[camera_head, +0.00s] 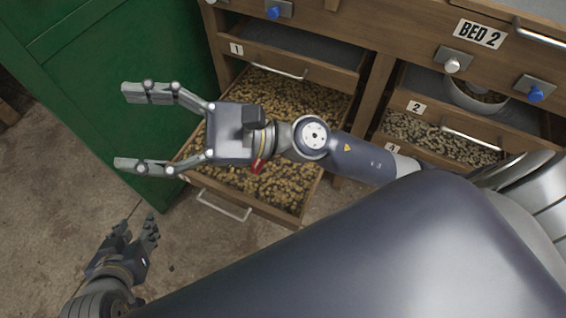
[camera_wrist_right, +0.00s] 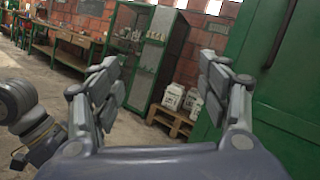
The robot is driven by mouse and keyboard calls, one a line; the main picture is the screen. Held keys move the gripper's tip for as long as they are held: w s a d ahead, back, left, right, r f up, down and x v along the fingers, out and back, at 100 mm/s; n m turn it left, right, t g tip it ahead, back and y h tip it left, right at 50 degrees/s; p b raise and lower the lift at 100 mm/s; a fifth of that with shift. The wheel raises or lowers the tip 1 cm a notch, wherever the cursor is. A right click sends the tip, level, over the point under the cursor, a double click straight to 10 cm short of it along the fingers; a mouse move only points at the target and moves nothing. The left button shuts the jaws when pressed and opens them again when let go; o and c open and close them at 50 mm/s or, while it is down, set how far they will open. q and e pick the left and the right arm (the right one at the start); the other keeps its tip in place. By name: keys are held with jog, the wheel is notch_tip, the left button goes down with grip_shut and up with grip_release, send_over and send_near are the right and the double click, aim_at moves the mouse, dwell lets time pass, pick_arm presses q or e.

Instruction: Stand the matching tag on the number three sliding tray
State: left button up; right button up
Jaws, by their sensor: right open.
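My right gripper (camera_head: 135,128) is open and empty above the left side of the bean trays. Its spread fingers also show in the right wrist view (camera_wrist_right: 160,85), with nothing between them. My left gripper (camera_head: 134,228) is low at the left, over the floor; its fingers look apart and empty. No tag is clearly visible.
A number 1 tray (camera_head: 300,50) sits above a pulled-out tray of beans with a metal handle (camera_head: 224,206). A green panel (camera_head: 120,60) stands left. White containers (camera_wrist_right: 173,97) stand on a pallet.

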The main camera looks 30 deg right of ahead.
jog(key=w+d+r+m+t+h, duration=0.1)
jog(key=w+d+m+t+h, duration=0.4)
jog(key=m, duration=0.6)
jog(key=w+d+m+t+h, duration=0.2)
jog(key=d+m+t, duration=0.2)
jog(key=m+t, duration=0.45)
jog(key=w+d+f+m+g+h, duration=0.25)
jog(key=d+f+m+h, duration=0.65)
jog(key=m, duration=0.9)
jog(key=s+d+f+m+g+h, duration=0.1)
jog(key=s+f+m+g, duration=0.3)
jog(key=f+m, duration=0.3)
jog(key=s+d+f+m+g+h, duration=0.1)
jog(key=s+f+m+g, duration=0.3)
jog(key=f+m, duration=0.4)
notch_tip(320, 180, down, 4)
jog(key=shift+s+d+f+g+h, duration=0.1)
jog(key=shift+s+d+g+h, duration=0.3)
jog(key=shift+s, duration=0.45)
jog(key=shift+d, duration=0.1)
